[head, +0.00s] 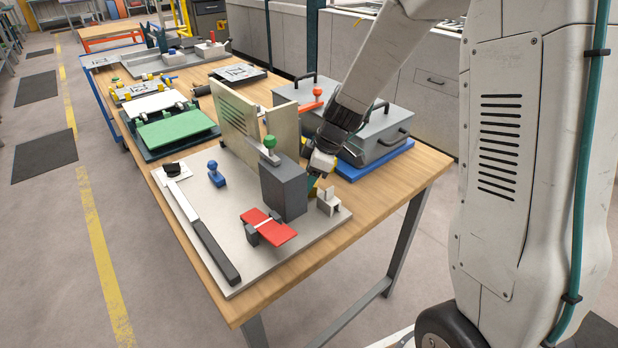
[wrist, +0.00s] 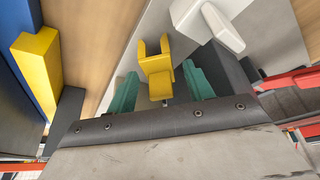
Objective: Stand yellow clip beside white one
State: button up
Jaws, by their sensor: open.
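The yellow clip (wrist: 157,62) shows in the wrist view as a U-shaped piece with two prongs, on or just over the pale plate (head: 240,262). My gripper (wrist: 161,92) is open, with one teal finger on each side of the yellow clip's near end. I cannot tell whether the fingers touch it. In the head view only a sliver of yellow (head: 311,186) shows, behind the dark grey block and under my gripper (head: 318,180). The white clip (head: 328,202) stands upright on the plate, right of the block; it is also at the top right in the wrist view (wrist: 208,25).
The dark grey block (head: 284,190) stands close beside both clips, with upright beige panels (head: 240,130) behind it. A red plate in a clamp (head: 268,229) lies in front. A grey lidded case (head: 365,135) on a blue base is behind my gripper. The plate's front right is bare.

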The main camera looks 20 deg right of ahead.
jog(key=v, duration=1.1)
jog(key=s+r+m+h, duration=0.1)
jog(key=s+m, duration=0.3)
jog(key=s, duration=0.5)
jog(key=s+r+m+h, duration=0.1)
jog(key=s+r+m, duration=0.3)
jog(key=s, duration=0.5)
jog(key=s+r+m+h, duration=0.2)
jog(key=s+r+m, duration=0.1)
jog(key=s, duration=0.7)
jog(key=shift+a+m+g, duration=0.25)
jog(key=shift+m+g, duration=0.15)
jog(key=shift+m, duration=0.4)
jog(key=shift+s, duration=0.1)
